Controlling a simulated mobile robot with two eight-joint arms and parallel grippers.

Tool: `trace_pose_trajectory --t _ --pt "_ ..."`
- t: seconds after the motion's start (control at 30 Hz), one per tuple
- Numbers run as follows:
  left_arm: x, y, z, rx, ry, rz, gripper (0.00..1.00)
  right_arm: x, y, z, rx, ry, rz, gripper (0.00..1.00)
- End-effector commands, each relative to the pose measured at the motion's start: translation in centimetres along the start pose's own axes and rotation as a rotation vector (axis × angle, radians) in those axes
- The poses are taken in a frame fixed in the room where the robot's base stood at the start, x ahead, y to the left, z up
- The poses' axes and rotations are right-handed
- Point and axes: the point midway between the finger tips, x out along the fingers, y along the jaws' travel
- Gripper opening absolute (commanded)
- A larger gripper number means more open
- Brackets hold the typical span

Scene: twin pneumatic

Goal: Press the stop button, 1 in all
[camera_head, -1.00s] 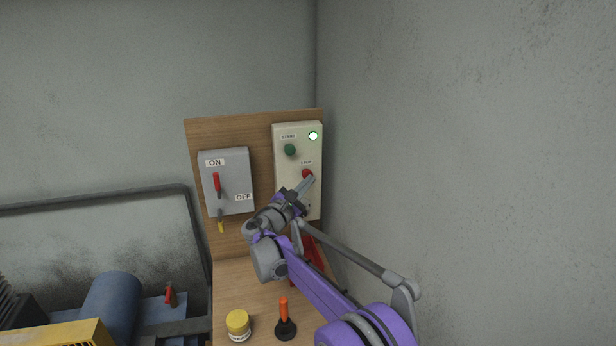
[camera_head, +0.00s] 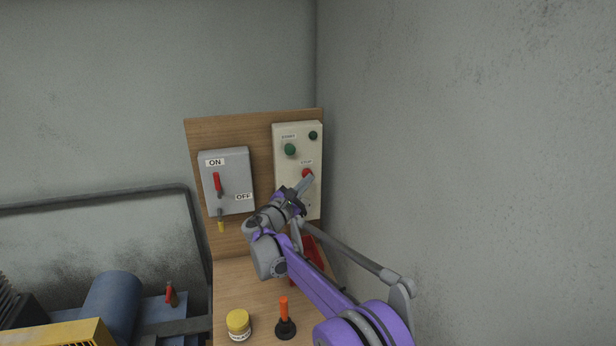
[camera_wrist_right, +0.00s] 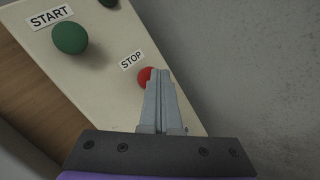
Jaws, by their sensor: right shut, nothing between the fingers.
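The red stop button (camera_head: 307,172) is on the cream control box (camera_head: 297,210), below the green start button (camera_head: 290,149). My right gripper (camera_head: 308,179) is shut and empty, its fingertips at the stop button. In the right wrist view the closed fingers (camera_wrist_right: 158,84) overlap the red stop button (camera_wrist_right: 145,76) and hide part of it; I cannot tell whether they touch it. The indicator lamp (camera_head: 313,135) at the top right of the box is dark. My left gripper is not in view.
A grey switch box (camera_head: 236,178) with a red lever is left of the control box on the wooden board. A yellow jar (camera_head: 238,324) and an orange-handled tool (camera_head: 284,312) stand on the wooden surface below. A grey wall is close on the right.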

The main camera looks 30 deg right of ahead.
Motion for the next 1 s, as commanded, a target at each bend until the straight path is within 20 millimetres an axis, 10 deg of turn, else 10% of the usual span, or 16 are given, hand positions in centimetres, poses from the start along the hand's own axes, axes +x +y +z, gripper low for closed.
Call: trace_pose_trajectory --t 1.0 --pt "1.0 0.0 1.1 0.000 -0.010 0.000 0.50 -3.5 -2.6 2.4 0.000 0.001 0.001 0.00"
